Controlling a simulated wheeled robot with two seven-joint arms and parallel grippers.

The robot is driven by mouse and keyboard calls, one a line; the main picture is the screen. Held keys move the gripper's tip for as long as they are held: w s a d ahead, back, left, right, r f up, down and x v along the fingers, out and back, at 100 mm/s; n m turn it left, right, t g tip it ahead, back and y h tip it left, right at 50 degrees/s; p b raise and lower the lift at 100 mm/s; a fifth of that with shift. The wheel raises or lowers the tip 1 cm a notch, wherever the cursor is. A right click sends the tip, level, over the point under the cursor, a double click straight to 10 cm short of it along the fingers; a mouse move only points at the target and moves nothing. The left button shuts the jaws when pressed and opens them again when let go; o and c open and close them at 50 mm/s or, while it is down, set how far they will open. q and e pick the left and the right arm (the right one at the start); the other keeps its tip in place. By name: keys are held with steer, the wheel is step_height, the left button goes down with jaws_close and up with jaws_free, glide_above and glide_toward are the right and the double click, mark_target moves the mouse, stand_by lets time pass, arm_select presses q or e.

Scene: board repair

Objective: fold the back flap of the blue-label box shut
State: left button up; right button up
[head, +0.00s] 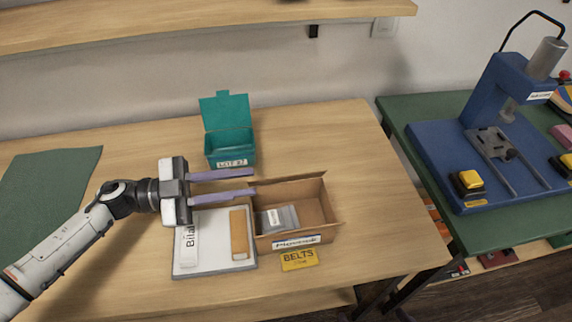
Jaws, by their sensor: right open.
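The open cardboard box (327,230) stands right of centre on the wooden table. Its front label (297,242) looks white with dark writing; I cannot make out blue on it. Its back flap (290,186) stands up along the rear edge, not folded over the opening. A grey packet (278,219) with a white tag lies inside. My left gripper (254,182) reaches in from the left, its two purple fingers apart with nothing seen between them. The fingertips are near the box's back left corner; I cannot tell if they touch it. My right gripper is not in view.
A teal open-lidded box (230,150) stands behind the fingers. A white tray (213,268) with a tan block (239,234) lies left of the cardboard box. A yellow BELTS sign (299,260) is in front. Table right of the box is clear. A blue press (480,150) stands further right.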

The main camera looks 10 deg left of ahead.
mark_target(289, 176)
arm_select(q)
steer(key=p+x, duration=0.1)
steer(key=x, duration=0.9)
steer(key=shift+c, duration=0.3)
jaws_close()
